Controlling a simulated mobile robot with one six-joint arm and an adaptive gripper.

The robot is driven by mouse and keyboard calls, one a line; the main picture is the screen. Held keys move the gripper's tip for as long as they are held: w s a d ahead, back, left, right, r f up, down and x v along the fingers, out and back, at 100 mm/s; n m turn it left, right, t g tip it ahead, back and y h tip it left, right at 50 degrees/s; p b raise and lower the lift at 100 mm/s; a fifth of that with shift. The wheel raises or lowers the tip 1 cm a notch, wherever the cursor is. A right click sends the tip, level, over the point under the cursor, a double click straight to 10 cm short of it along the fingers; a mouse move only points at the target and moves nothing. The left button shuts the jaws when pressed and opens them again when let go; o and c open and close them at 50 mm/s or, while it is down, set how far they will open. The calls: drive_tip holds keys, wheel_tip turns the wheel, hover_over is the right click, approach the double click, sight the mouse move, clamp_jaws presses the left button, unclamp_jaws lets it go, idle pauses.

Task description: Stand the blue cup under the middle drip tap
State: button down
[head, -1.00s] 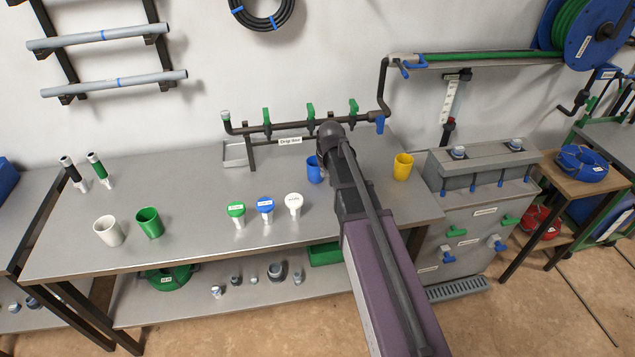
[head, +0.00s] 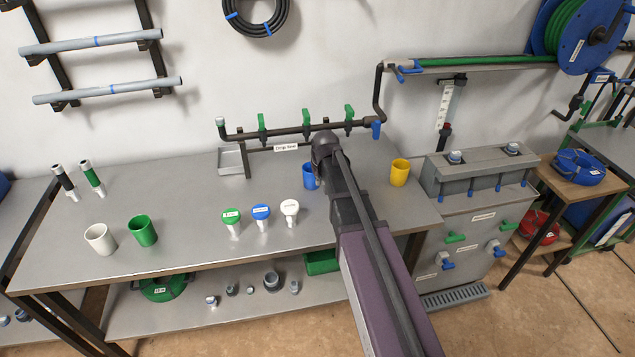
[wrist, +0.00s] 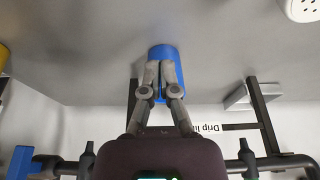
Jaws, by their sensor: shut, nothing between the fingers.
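The blue cup (head: 308,178) stands upright on the grey bench, partly hidden by my arm in the head view. It also shows in the wrist view (wrist: 166,52), just beyond my fingertips. My gripper (wrist: 160,66) is shut and empty, its fingers together in front of the cup; whether they touch it I cannot tell. The middle drip tap (head: 305,118), with a green handle, is on the dark pipe behind the cup. Left to right, cup and tap roughly line up; whether the cup is directly under the outlet I cannot tell. My gripper body hides this tap in the wrist view.
A yellow cup (head: 399,173) stands right of my arm. A white cup (head: 100,239) and a green cup (head: 143,231) stand at the left. Several capped fittings, one blue-topped (head: 261,215), stand in front. A small tray (head: 231,161) sits under the pipe's left end.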

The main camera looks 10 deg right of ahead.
sight(314, 190)
drive_tip(key=shift+b+x, duration=3.45)
drive_tip(key=shift+x, duration=0.45)
drive_tip(key=shift+w+a+r, duration=0.1)
drive_tip(key=shift+w, duration=1.85)
drive_tip(key=shift+w, duration=0.15)
drive_tip(key=w, duration=0.7)
drive_tip(key=shift+w+a, duration=0.1)
drive_tip(key=shift+s, duration=0.25)
